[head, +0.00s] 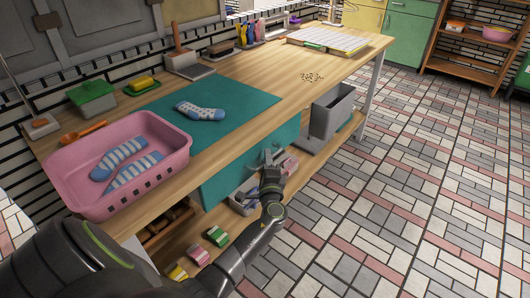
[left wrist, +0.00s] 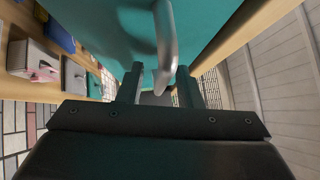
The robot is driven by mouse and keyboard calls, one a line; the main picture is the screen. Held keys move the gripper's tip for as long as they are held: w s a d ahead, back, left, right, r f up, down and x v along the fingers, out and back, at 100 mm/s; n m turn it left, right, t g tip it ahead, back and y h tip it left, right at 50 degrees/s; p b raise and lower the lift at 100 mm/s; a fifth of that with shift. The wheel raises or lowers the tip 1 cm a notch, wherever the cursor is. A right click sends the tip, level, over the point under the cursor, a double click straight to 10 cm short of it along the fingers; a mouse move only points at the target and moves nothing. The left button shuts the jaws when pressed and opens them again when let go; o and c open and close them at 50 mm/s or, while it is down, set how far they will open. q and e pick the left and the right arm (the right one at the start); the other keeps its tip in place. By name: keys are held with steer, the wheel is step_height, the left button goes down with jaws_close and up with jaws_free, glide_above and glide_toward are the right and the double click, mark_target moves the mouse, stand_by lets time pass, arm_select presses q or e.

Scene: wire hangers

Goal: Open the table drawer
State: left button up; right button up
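The table drawer has a teal front (head: 232,177) under the wooden table top, and it looks closed. The teal front also fills the top of the left wrist view (left wrist: 110,25). Its curved grey metal handle (left wrist: 166,35) comes down between my left gripper's fingers. My left gripper (head: 271,160) is at the drawer front in the head view. In the left wrist view its two fingers (left wrist: 158,88) stand apart on either side of the handle, with a gap visible, so it is open around the handle. My right gripper is in neither view.
The wooden table (head: 255,95) carries a pink basket (head: 165,185) with striped socks and a teal mat (head: 225,128) with another sock. A grey bin (head: 330,112) hangs at the table's front side. Boxes stand on the lower shelf. The tiled floor (head: 400,200) at right is clear.

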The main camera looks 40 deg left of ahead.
arm_select(q)
steer(key=shift+a, duration=0.1)
steer(key=shift+r, duration=0.1)
jaws_close()
stand_by(0.4)
